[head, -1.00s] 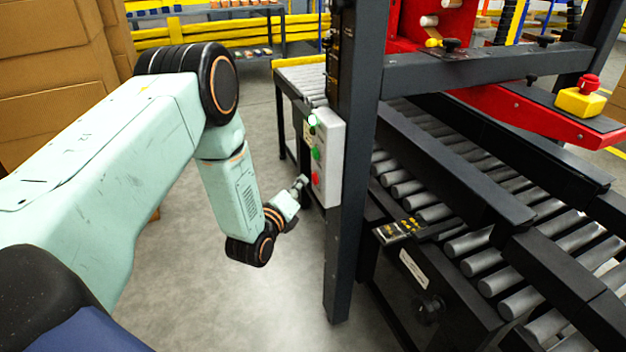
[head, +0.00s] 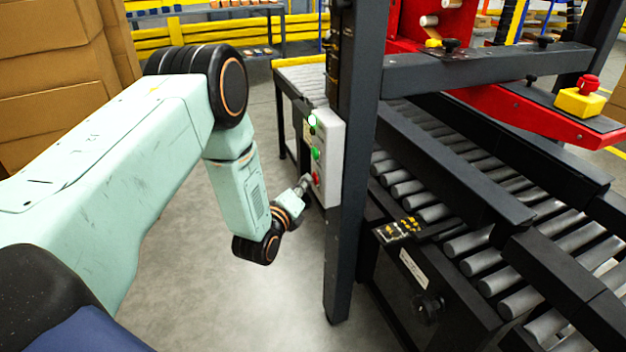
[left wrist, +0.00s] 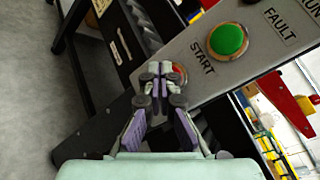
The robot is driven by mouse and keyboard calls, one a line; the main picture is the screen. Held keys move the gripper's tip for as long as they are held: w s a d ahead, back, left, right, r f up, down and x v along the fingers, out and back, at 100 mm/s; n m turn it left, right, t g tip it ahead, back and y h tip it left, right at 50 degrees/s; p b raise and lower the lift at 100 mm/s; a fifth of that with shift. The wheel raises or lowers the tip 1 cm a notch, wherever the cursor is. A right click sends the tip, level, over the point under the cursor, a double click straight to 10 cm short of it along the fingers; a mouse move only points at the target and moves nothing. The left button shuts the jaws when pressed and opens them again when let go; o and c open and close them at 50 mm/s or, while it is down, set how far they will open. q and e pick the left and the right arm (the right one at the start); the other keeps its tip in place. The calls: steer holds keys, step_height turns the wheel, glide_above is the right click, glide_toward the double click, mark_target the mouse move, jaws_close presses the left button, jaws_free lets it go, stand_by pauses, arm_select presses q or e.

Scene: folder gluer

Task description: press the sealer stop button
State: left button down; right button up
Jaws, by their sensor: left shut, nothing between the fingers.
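The sealer's control box (head: 328,160) is a light grey panel on the dark upright post. It has a lit green lamp (head: 312,121) at the top, a green start button (head: 315,154) in the middle and the red stop button (head: 316,178) below. In the left wrist view the start button (left wrist: 228,40) is clear, and the red stop button (left wrist: 179,74) is mostly hidden behind my fingertips. My left gripper (head: 304,183) is shut and empty, its tips right at the stop button. I cannot tell whether they touch it. My right gripper is not in view.
The dark post (head: 347,250) carries the box, with the roller conveyor (head: 480,240) to its right. A yellow block with a red emergency button (head: 590,83) sits on the red arm at far right. Cardboard boxes (head: 60,80) are stacked at left. The floor below my arm is clear.

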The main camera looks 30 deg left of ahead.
arm_select(q)
steer(key=shift+w+d, duration=0.1)
stand_by(0.4)
steer(key=shift+s+a+p, duration=0.5)
steer(key=shift+s+p, duration=0.05)
steer(key=s+a+p, duration=0.4)
steer(key=shift+s, duration=0.3)
stand_by(0.4)
stand_by(0.5)
